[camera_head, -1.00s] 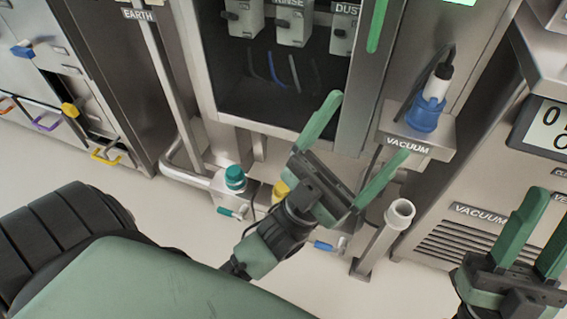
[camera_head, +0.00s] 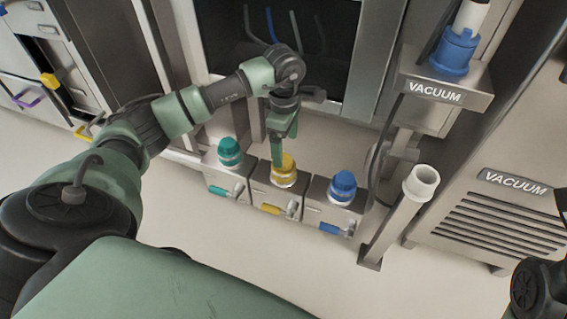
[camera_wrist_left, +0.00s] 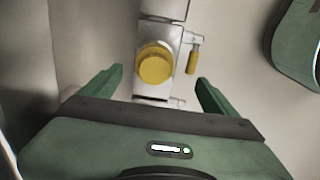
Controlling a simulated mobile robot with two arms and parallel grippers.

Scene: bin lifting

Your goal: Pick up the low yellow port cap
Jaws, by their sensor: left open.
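The low yellow port cap (camera_head: 284,166) sits on the middle box of a row of three low grey port boxes in the head view. In the left wrist view the round yellow cap (camera_wrist_left: 155,65) shows from above, between the finger lines. My left gripper (camera_head: 281,150) points down at the cap, with a green finger partly in front of it. In the left wrist view the left gripper (camera_wrist_left: 159,77) is open, one finger on each side of the cap with gaps. Its exact height over the cap is hard to tell. My right gripper is out of view.
A teal cap (camera_head: 230,150) is on the left box and a blue cap (camera_head: 343,184) on the right one. A yellow valve handle (camera_head: 270,209) juts from the middle box. A pale upright pipe (camera_head: 408,205) stands right. The floor in front is clear.

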